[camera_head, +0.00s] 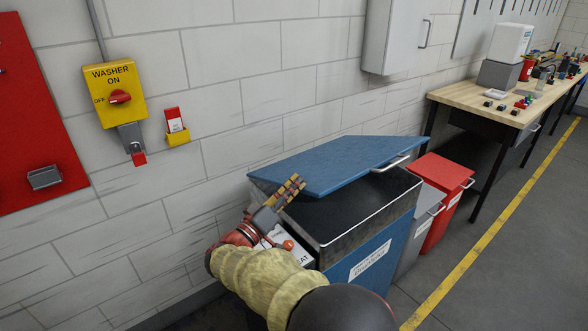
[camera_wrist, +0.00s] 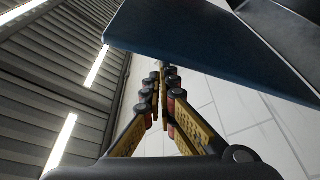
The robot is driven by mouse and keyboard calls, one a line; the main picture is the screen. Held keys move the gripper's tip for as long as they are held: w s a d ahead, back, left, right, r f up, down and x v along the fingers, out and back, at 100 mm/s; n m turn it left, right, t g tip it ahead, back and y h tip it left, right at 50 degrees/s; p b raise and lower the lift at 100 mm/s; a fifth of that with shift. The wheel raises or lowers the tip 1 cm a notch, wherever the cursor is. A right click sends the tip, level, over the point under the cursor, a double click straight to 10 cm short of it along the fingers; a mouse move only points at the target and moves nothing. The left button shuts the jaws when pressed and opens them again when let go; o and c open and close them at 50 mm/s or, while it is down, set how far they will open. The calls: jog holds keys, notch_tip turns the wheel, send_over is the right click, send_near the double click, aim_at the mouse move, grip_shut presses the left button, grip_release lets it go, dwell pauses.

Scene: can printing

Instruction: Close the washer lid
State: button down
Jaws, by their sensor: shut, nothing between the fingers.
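The washer is a blue box (camera_head: 375,255) with a white label on its front and a dark inside. Its blue lid (camera_head: 340,163) is partly raised, with a gap at the front above the rim, and has a pale handle (camera_head: 390,164) on its front edge. My gripper (camera_head: 298,182) is shut and empty, at the left side of the lid near its left edge. Whether it touches the lid cannot be told. In the wrist view the shut fingers (camera_wrist: 164,68) point up the picture, beside the blue lid (camera_wrist: 200,42).
A grey bin (camera_head: 421,225) and a red bin (camera_head: 446,180) stand right of the washer. A wooden workbench (camera_head: 480,99) is farther right. The white block wall, with a yellow washer switch (camera_head: 103,82), is behind. Floor in front at right is clear.

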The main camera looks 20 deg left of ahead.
notch_tip(320, 180, down, 10)
jog(key=s+d, duration=0.2)
jog(key=shift+d+r, duration=0.15)
jog(key=shift+d, duration=0.1)
